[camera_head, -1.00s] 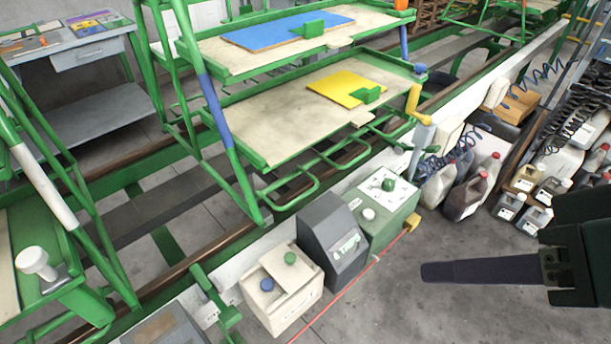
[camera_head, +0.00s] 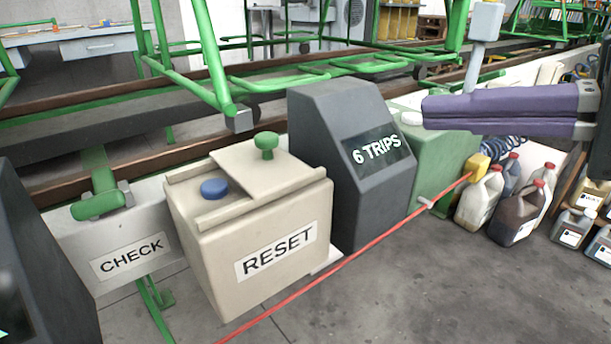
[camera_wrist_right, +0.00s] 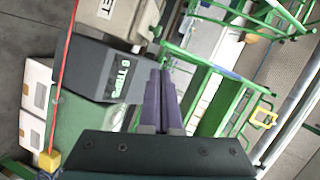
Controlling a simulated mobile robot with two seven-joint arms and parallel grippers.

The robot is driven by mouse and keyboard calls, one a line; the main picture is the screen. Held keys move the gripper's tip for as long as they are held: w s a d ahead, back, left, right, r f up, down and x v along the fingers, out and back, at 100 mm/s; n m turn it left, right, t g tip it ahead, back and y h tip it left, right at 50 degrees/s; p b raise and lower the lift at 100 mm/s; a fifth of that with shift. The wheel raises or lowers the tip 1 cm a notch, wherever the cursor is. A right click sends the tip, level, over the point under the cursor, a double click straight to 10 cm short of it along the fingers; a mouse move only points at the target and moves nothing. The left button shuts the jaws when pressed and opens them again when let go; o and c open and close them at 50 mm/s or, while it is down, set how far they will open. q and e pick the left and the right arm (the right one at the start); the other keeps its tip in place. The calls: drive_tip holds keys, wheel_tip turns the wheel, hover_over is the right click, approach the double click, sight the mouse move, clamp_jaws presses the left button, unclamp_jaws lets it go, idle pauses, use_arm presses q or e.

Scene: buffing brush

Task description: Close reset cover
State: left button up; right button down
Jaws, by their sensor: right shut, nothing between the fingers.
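The beige reset box (camera_head: 262,248) with its RESET label stands left of centre in the head view. Its flat cover (camera_head: 240,182) carries a green knob (camera_head: 266,145) and sits between two rails on the top. The blue button (camera_head: 214,188) lies uncovered to the left of the cover. My right gripper (camera_head: 426,112) has purple fingers, shut and empty, pointing left in the air to the right of the box and apart from it. Its fingers also show in the right wrist view (camera_wrist_right: 160,76), where part of the reset box (camera_wrist_right: 106,14) shows at the top edge. My left gripper is out of view.
A dark box (camera_head: 350,165) reading "6 TRIPS" stands between the reset box and my right gripper. A green box (camera_head: 440,160) is partly behind the gripper. A red cord (camera_head: 350,257) runs along the front. Green frame bars (camera_head: 205,60) hang above; jugs (camera_head: 520,205) stand right.

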sight(341, 127)
drive_tip(key=shift+m+t+y, duration=0.3)
drive_tip(key=shift+m+y, duration=0.1)
drive_tip(key=shift+y, duration=0.2)
drive_tip(key=w+a+f+b, duration=0.1)
drive_tip(key=w+a+b, duration=0.1)
drive_tip(key=w+a+f+b, duration=0.2)
drive_tip(key=w+a, duration=0.1)
drive_tip(key=w+a+f+b, duration=0.1)
drive_tip(key=w+a+b, duration=0.1)
drive_tip(key=a, duration=0.1)
drive_tip(key=shift+w+f, duration=0.25)
drive_tip(key=shift+w, duration=0.1)
drive_tip(key=shift+s+a+f, duration=0.15)
drive_tip(key=shift+a, duration=0.4)
drive_tip(key=shift+s+a+f, duration=0.1)
drive_tip(key=shift+a, duration=0.4)
drive_tip(key=shift+s+a, duration=0.15)
drive_tip(key=shift+a, duration=0.4)
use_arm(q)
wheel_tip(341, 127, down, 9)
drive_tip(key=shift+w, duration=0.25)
